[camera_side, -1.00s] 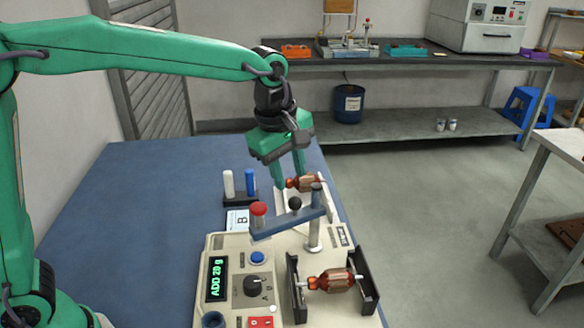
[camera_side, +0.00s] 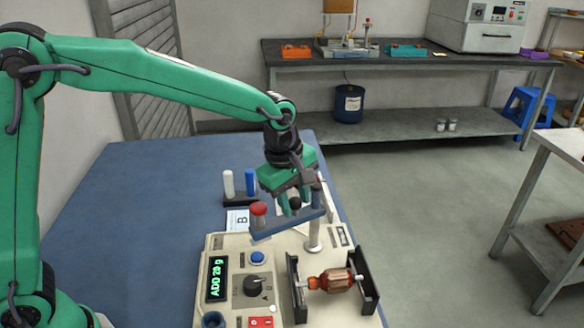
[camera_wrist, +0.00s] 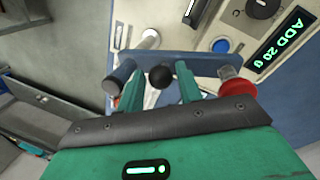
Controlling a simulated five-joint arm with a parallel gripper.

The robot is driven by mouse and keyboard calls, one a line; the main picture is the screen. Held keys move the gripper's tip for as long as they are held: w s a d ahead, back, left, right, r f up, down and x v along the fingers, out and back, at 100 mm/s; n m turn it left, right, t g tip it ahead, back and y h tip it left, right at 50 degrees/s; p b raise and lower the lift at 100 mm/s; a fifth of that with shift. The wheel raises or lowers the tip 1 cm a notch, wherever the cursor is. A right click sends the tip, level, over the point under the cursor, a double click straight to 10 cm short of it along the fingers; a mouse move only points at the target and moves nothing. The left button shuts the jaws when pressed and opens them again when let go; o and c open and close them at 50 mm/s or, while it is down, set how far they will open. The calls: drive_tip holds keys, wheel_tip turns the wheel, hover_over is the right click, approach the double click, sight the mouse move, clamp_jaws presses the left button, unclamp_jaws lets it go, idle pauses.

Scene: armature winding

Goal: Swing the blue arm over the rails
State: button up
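The blue arm (camera_side: 278,225) is a flat bar on a silver post (camera_side: 314,236), with a red knob (camera_side: 259,209) at its left end and a black ball knob (camera_side: 295,203) along its middle. It lies behind the rails, not over them. The dark rails (camera_side: 296,292) hold a copper armature (camera_side: 335,280) between them. My gripper (camera_side: 291,208) is down at the blue arm. In the wrist view, its two green fingers stand apart on either side of the black ball (camera_wrist: 161,77), with gaps visible, so it is open.
The beige console has a display reading "ADD 20 g" (camera_side: 217,278), a blue button (camera_side: 257,257) and a dark dial (camera_side: 253,285). White and blue cylinders (camera_side: 250,182) stand behind it. The blue table top (camera_side: 130,210) at left is clear.

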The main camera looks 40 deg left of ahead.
clamp_jaws()
drive_tip(key=shift+s+d+n, duration=0.1)
drive_tip(key=shift+d+n, duration=0.25)
drive_tip(key=shift+n, duration=0.4)
drive_tip(key=shift+s+d+n, duration=0.1)
drive_tip(key=shift+d+n, duration=0.25)
drive_tip(key=shift+n, duration=0.4)
unclamp_jaws()
